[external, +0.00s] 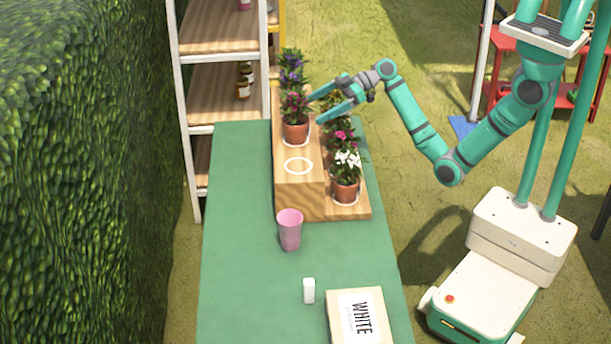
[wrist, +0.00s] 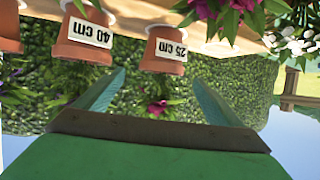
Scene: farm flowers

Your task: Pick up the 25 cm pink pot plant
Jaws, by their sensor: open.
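The 25 cm pink pot plant is a terracotta pot (external: 295,132) with dark pink flowers and green leaves, upright on the upper step of a wooden stand. The wrist view is upside down and shows this pot (wrist: 165,50) with its white "25 cm" label, its pink flowers (wrist: 158,108) hanging below it in the picture. My gripper (external: 316,107) is open and empty, just right of the plant at foliage height, fingers pointing left towards it. In the wrist view the pot appears ahead, between the fingertips (wrist: 158,76); contact is not visible.
A pot labelled "40 cm" (wrist: 82,38) stands beside it. Pink-flowered (external: 343,136) and white-flowered (external: 345,190) plants stand on the lower step, close under my arm. An empty white ring (external: 298,166) marks the upper step. A pink cup (external: 290,230) and a "WHITE" box (external: 340,300) are on the green table.

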